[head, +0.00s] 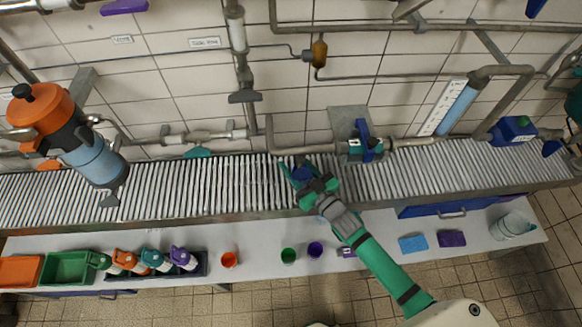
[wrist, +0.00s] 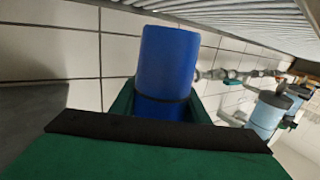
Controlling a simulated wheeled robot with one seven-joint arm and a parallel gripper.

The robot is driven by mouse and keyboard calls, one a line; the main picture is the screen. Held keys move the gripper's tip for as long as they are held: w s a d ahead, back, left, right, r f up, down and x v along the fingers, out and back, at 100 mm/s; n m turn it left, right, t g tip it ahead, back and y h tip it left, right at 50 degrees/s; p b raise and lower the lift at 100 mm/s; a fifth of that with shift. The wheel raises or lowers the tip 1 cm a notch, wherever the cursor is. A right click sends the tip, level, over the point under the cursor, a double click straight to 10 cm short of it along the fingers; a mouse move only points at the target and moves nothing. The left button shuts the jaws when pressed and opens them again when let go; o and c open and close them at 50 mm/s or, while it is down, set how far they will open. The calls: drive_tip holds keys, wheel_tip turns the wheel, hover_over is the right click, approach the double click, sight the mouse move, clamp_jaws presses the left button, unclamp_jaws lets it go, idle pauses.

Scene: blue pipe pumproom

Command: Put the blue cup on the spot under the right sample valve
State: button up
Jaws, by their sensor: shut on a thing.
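The blue cup (head: 302,174) is between the fingers of my gripper (head: 297,171), over the roller conveyor in the head view. In the wrist view the blue cup (wrist: 167,62) stands out large between the green fingers, and my gripper (wrist: 165,105) is shut on it. A valve with a blue handle (head: 366,140) sits on the wall pipe to the right of my gripper. A teal handle (head: 197,152) shows on the pipe further left. I cannot make out a marked spot under either; the cup's gap to the rollers is unclear.
The roller conveyor (head: 150,190) runs along the wall. On the front bench are an orange cup (head: 229,259), a green cup (head: 288,256), a purple cup (head: 315,249), a bottle tray (head: 200,268) and a clear container (head: 512,226). A large orange-topped vessel (head: 75,135) stands left.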

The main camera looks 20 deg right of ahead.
drive_tip(key=shift+w+a, duration=0.15)
drive_tip(key=shift+w, duration=0.35)
drive_tip(key=shift+w+f, duration=0.15)
drive_tip(key=shift+f, duration=1.6)
drive_tip(key=shift+f, duration=0.15)
drive_tip(key=o, duration=1)
drive_tip(key=shift+s, duration=0.25)
drive_tip(key=v, duration=1.1)
drive_tip(key=shift+w, duration=0.1)
drive_tip(key=shift+s, duration=0.35)
